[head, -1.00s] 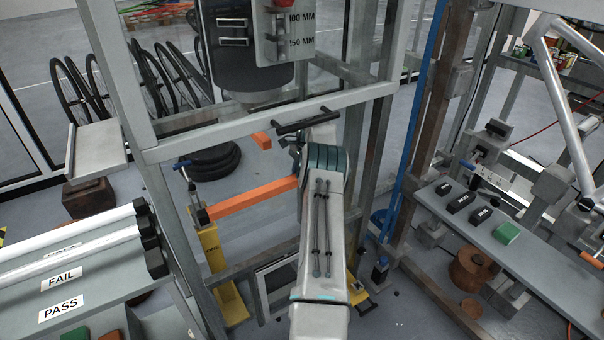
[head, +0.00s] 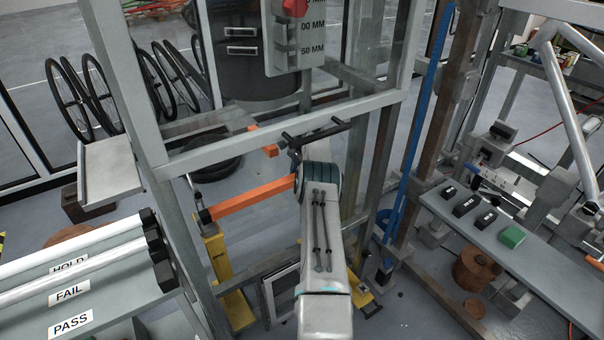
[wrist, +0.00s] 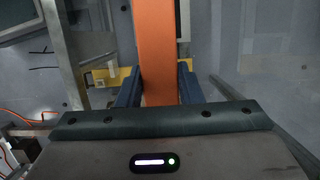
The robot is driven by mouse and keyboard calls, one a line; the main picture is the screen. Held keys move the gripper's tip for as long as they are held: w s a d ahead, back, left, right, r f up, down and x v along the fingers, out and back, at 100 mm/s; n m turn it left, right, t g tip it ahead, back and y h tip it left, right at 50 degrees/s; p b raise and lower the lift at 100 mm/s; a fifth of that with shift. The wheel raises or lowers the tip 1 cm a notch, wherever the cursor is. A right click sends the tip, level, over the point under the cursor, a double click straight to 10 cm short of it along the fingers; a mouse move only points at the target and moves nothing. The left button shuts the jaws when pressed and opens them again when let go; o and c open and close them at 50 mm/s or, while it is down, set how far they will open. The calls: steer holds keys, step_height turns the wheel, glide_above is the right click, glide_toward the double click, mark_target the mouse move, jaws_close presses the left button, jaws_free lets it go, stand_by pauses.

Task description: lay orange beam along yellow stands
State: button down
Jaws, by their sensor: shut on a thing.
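The orange beam (head: 255,196) is held level, running left from behind my forearm. Its left end shows just above the top of the left yellow stand (head: 228,280); I cannot tell whether they touch. The other yellow stand (head: 362,294) shows only in small part, behind my arm. In the wrist view the orange beam (wrist: 157,40) runs between the blue fingers of my gripper (wrist: 157,85), which is shut on it. A yellow plate (wrist: 97,85) shows below the beam. In the head view my gripper and the beam's right part are hidden by my arm.
Grey metal uprights and a crossbar (head: 285,130) stand close around my arm. A small orange piece (head: 270,150) shows behind the crossbar; I cannot tell what it belongs to. A bench (head: 480,238) with dark blocks and a green block (head: 512,236) is at right.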

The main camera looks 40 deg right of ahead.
steer(key=shift+d+b+x, duration=0.1)
steer(key=shift+b+x, duration=0.3)
steer(key=shift+x, duration=0.25)
steer(key=shift+d+b+x, duration=0.15)
steer(key=shift+b+x, duration=0.2)
steer(key=shift+x, duration=0.3)
steer(key=shift+f, duration=0.1)
steer(key=c, duration=0.9)
jaws_free()
steer(key=shift+f, duration=0.15)
